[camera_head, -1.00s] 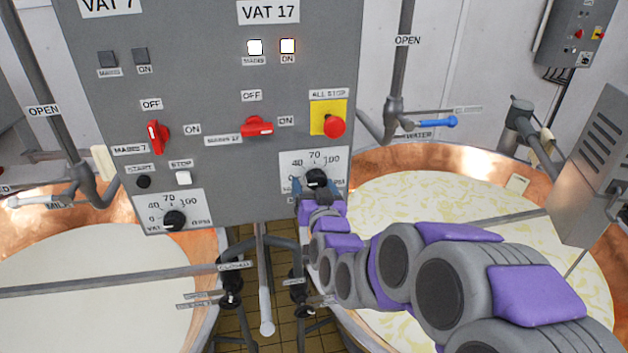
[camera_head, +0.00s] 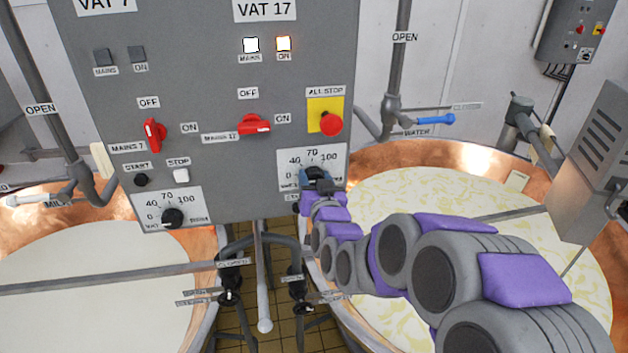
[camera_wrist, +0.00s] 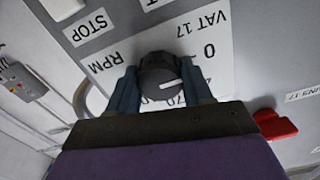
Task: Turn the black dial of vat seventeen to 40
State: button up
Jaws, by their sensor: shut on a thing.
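The black dial (camera_head: 315,173) of vat 17 is at the lower right of the grey panel, on a white scale plate (camera_head: 334,160) with 40, 70 and 100. My gripper (camera_head: 316,179) is shut on it and partly covers it. In the wrist view the dial (camera_wrist: 160,72) sits between my two blue fingers, one on each side. The view is upside down. The dial's white mark points right, roughly toward the numeral after 0, which is partly hidden by a finger. I cannot read the exact setting.
The red vat 17 mains switch (camera_head: 254,124) and red all-stop button (camera_head: 331,123) are above the dial. Two lamps under the VAT 17 label are lit. The vat 7 dial (camera_head: 172,218) is at lower left. Copper vats (camera_head: 480,158) stand on both sides; pipes run below the panel.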

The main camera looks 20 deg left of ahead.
jog(key=shift+s+f, duration=0.1)
jog(key=shift+c, duration=1.4)
